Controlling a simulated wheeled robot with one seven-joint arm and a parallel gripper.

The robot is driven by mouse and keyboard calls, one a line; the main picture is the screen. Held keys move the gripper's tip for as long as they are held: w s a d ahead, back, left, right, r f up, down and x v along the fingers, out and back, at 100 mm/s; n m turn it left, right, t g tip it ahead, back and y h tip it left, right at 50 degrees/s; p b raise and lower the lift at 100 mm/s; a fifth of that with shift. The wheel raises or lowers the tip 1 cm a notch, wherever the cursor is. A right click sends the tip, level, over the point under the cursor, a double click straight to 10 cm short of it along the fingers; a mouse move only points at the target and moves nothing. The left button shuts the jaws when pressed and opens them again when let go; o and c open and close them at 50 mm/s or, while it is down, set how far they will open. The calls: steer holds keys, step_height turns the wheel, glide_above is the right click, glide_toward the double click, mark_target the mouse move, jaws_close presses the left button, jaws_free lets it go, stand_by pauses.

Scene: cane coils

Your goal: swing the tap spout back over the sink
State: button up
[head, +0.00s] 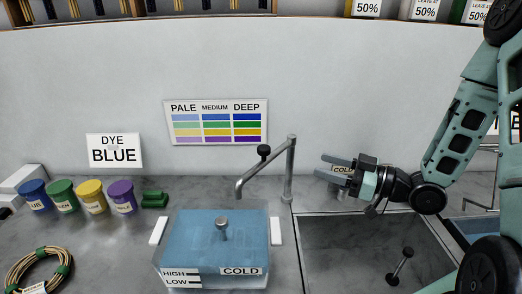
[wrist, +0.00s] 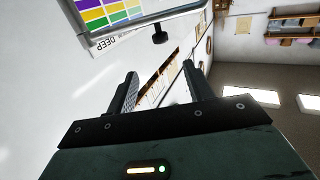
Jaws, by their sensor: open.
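The grey metal tap (head: 290,170) has an upright post at the back of the counter. Its spout (head: 262,172) slants left and towards me, with its tip by the back of the blue tank, and carries a black knob (head: 264,151). The grey sink (head: 345,245) lies to the right of the post; the spout is not over it. My gripper (head: 323,167) is open and empty, right of the post and apart from it, with its fingers pointing left. In the wrist view its two fingers (wrist: 158,82) stand apart with nothing between them; a dark knob (wrist: 160,35) shows beyond.
A blue liquid-filled tank (head: 190,255) stands left of the sink. A dark-knobbed rod (head: 401,265) stands in the sink. Dye jars (head: 92,198) and a cane coil (head: 38,268) are at left. A colour chart (head: 216,121) hangs behind the tap.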

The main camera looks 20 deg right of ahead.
mark_target(264, 147)
steer(key=b+x, duration=0.2)
steer(key=x, duration=1.5)
steer(key=shift+a+f, duration=0.15)
steer(key=shift+a, duration=0.05)
jaws_close()
